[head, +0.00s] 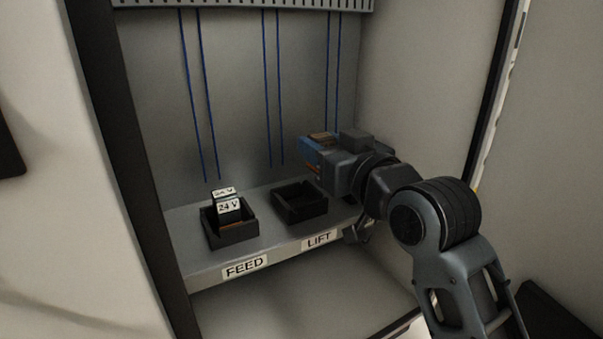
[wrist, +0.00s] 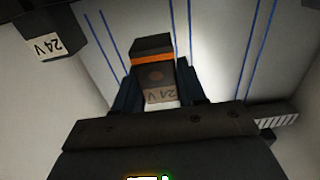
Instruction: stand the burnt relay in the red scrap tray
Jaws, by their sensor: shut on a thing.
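My gripper (head: 317,153) is shut on a relay and holds it above the cabinet shelf, above and to the right of the empty LIFT socket. In the wrist view the held relay (wrist: 152,76) sits between the two fingers. The red scrap tray is in neither view.
The LIFT socket (head: 316,207) is an empty black box. The FEED socket (head: 234,237) holds a 24 V relay (head: 229,206), also seen in the wrist view (wrist: 45,45). Blue wires hang behind. Cabinet walls close in both sides; my arm hides the shelf's right end.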

